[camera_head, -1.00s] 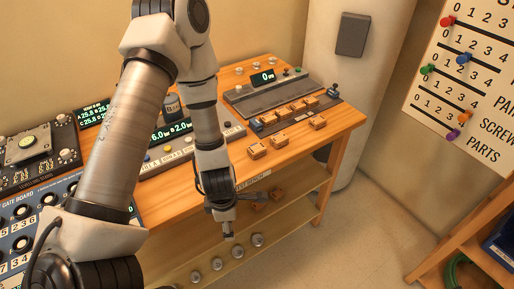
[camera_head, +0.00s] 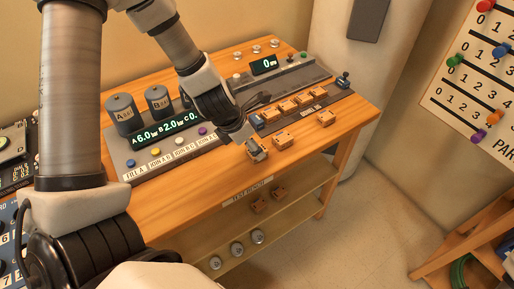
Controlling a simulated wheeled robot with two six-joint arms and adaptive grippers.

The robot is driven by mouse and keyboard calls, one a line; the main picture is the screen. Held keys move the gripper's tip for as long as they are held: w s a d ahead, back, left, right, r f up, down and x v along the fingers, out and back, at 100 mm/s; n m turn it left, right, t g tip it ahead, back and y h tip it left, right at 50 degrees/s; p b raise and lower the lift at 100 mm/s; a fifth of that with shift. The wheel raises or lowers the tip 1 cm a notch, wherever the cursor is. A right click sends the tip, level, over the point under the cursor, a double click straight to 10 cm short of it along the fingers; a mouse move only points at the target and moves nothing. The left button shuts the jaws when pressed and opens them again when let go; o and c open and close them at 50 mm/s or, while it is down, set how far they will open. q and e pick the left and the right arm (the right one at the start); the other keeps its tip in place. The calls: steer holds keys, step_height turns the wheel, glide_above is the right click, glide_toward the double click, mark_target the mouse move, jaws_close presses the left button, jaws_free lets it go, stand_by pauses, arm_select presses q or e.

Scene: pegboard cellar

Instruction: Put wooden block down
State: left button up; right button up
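Several orange-brown wooden blocks are on the wooden bench. More blocks stand in a row (camera_head: 295,104) in front of the grey rail. My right gripper is not in view.
A console (camera_head: 175,160) with coloured buttons and green readouts stands left of the gripper, with grey canisters (camera_head: 124,114) behind it. A grey rail device (camera_head: 280,85) with a display is at the back. A lower shelf (camera_head: 285,212) carries blocks and round metal pieces. Bare bench lies in front (camera_head: 190,195).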

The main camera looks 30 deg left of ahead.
arm_select(q)
steer(key=x, duration=0.2)
steer(key=b+x, duration=0.2)
steer(key=x, duration=0.1)
steer(key=shift+w+a+f, duration=0.25)
steer(key=shift+w+a, duration=0.1)
steer(key=shift+a, duration=0.05)
steer(key=shift+r, duration=0.2)
steer(key=shift+s+d+r, duration=0.15)
steer(key=shift+s, duration=0.05)
steer(key=shift+s+r, duration=0.15)
steer(key=c, duration=1)
steer(key=shift+c, duration=0.8)
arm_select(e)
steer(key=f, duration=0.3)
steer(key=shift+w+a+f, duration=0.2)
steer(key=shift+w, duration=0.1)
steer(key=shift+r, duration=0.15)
